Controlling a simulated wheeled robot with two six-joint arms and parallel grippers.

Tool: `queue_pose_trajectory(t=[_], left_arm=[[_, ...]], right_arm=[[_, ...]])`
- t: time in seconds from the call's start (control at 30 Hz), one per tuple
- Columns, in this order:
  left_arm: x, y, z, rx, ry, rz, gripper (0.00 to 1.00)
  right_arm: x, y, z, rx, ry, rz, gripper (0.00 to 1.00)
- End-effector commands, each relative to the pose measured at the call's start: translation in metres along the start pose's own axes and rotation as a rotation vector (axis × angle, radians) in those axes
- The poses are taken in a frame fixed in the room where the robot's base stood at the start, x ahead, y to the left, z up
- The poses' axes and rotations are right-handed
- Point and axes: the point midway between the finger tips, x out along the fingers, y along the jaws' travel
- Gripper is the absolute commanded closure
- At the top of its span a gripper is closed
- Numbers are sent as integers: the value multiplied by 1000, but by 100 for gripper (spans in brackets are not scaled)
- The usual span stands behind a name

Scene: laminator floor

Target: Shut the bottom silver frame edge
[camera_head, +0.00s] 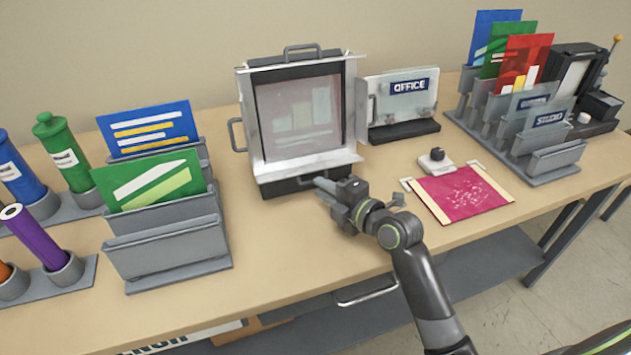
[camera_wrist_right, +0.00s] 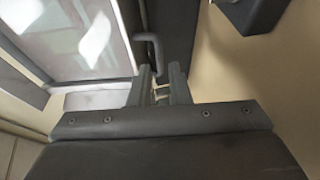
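The silver poster frame (camera_head: 357,110) stands upright on the table with a pale, glossy panel inside. Its bottom silver edge (camera_head: 310,168) sticks out toward me at the foot, with a dark handle (camera_head: 297,183) at its front. The top edge (camera_head: 300,61) and side edges also show, with handles on the top and left. My right gripper (camera_head: 325,186) is at the right end of the bottom handle. In the right wrist view its fingers (camera_wrist_right: 162,80) are a little apart, with a handle's bar reaching their tips; whether they grip it is unclear. My left gripper is out of view.
File holders (camera_head: 167,254) and colored bottles stand left of the frame. An OFFICE sign holder (camera_head: 404,134) stands close on its right. A magenta sheet (camera_head: 462,194) lies right of my arm, with a STUDIO rack (camera_head: 550,160) beyond.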

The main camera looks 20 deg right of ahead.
Motion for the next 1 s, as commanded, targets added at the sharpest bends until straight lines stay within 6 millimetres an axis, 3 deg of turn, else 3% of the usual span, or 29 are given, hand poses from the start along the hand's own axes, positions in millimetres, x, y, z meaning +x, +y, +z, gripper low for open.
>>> queue_pose_trajectory(t=[0.23, 0.63, 0.77, 1.0], left_arm=[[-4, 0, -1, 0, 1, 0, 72], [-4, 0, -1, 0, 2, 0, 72], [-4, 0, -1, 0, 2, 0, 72], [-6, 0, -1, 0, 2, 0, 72]], right_arm=[[27, 1, 0, 2, 0, 1, 83], [33, 0, 0, 0, 0, 1, 83], [33, 0, 0, 0, 0, 1, 100], [32, 1, 0, 2, 0, -3, 100]])
